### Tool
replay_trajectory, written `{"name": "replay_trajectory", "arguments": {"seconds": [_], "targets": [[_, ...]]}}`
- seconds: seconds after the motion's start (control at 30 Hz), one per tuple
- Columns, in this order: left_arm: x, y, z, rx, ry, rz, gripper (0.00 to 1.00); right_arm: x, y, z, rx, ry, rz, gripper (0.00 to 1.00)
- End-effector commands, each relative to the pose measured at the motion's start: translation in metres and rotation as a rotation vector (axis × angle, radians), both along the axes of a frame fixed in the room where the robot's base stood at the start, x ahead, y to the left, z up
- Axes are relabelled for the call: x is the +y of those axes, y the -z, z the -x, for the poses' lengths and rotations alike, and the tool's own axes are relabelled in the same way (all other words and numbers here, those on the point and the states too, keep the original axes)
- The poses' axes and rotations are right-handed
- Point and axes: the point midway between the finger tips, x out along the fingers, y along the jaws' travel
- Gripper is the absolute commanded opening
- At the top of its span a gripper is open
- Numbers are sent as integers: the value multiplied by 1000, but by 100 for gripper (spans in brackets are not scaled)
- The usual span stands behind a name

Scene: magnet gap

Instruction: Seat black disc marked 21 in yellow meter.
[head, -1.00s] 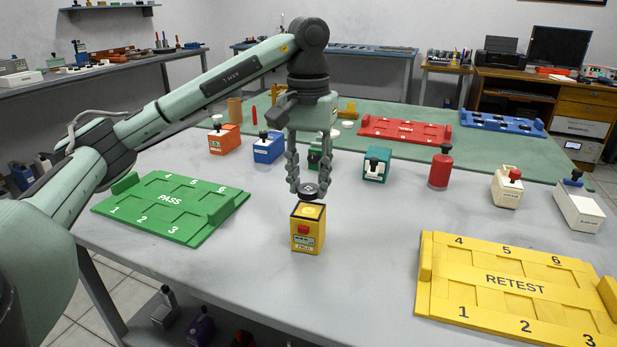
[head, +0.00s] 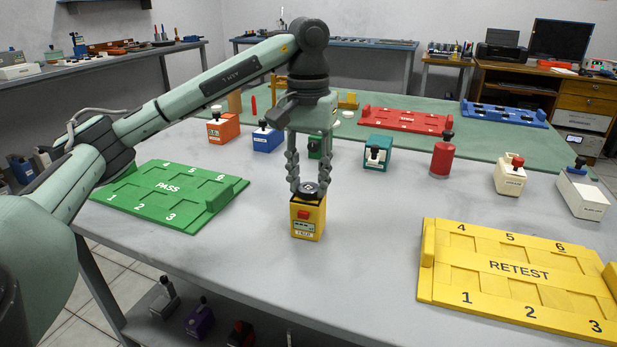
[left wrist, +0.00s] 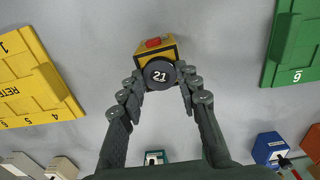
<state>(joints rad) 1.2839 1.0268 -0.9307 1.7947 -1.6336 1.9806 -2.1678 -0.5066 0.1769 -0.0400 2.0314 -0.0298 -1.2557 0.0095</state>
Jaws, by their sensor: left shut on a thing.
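The yellow meter (head: 308,221) stands upright on the grey table, with a red button and a label on its front. The black disc marked 21 (left wrist: 160,73) is between the fingertips of my left gripper (head: 308,188). The disc (head: 308,188) is at the top of the meter; I cannot tell whether it is fully down in its seat. In the left wrist view the meter (left wrist: 170,47) shows partly behind the disc, and my left gripper (left wrist: 160,78) is shut on the disc's sides. My right gripper is not in view.
A green PASS tray (head: 168,195) lies to the left and a yellow RETEST tray (head: 520,276) to the right. Behind stand an orange device (head: 222,130), a blue device (head: 267,139), a teal device (head: 377,152) and a red cylinder (head: 442,158). The table around the meter is clear.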

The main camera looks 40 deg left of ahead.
Motion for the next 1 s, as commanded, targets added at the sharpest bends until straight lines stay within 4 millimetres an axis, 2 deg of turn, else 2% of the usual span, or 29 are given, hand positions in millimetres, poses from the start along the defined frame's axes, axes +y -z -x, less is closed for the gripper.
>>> {"name": "replay_trajectory", "arguments": {"seconds": [0.93,0.97,1.0], "targets": [[0,4,0,0,0,0,0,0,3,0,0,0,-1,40],[0,4,0,0,0,0,34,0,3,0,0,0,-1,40],[0,3,0,0,0,0,39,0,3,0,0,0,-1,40]]}}
